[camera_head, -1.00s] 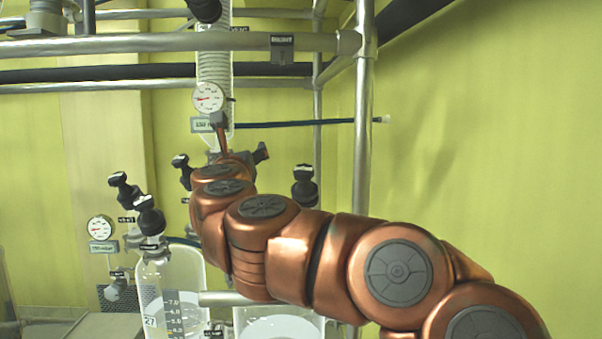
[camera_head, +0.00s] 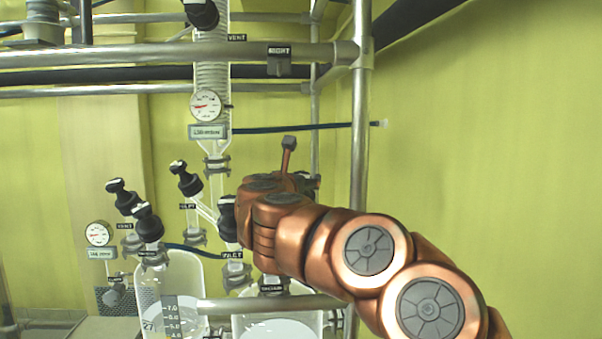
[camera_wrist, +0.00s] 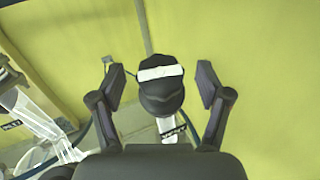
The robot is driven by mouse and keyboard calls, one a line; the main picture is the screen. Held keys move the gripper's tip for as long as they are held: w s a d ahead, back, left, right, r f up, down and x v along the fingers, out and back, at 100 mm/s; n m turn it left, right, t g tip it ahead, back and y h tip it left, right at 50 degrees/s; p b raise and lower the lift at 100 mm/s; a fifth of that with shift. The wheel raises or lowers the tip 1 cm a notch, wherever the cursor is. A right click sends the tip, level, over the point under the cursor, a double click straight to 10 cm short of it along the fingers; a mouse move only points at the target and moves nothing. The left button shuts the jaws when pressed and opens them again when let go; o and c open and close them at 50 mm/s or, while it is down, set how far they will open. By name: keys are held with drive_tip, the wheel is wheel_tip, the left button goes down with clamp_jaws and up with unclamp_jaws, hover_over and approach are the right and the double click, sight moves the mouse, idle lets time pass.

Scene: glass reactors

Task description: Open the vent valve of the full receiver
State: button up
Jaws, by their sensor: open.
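In the wrist view a black valve knob (camera_wrist: 163,92) with a white bar across its top stands between the fingers of my gripper (camera_wrist: 160,76). The gripper is open, with a gap on both sides of the knob. A small label below the knob is too blurred to read. In the head view my arm hides the gripper and this knob. Two glass receivers stand low in the picture: the left receiver (camera_head: 185,275), with a printed scale, and the right receiver (camera_head: 250,325), partly behind my arm. I cannot tell which is full.
Several other black valve knobs stand to the left, one by a VENT label (camera_head: 122,197). A coiled glass condenser (camera_head: 212,65) and a round gauge (camera_head: 205,105) are above. Metal frame bars cross the top, and an upright post (camera_head: 360,150) stands behind my arm.

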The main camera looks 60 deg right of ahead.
drive_tip(key=shift+x, duration=0.85)
drive_tip(key=c, duration=1.2)
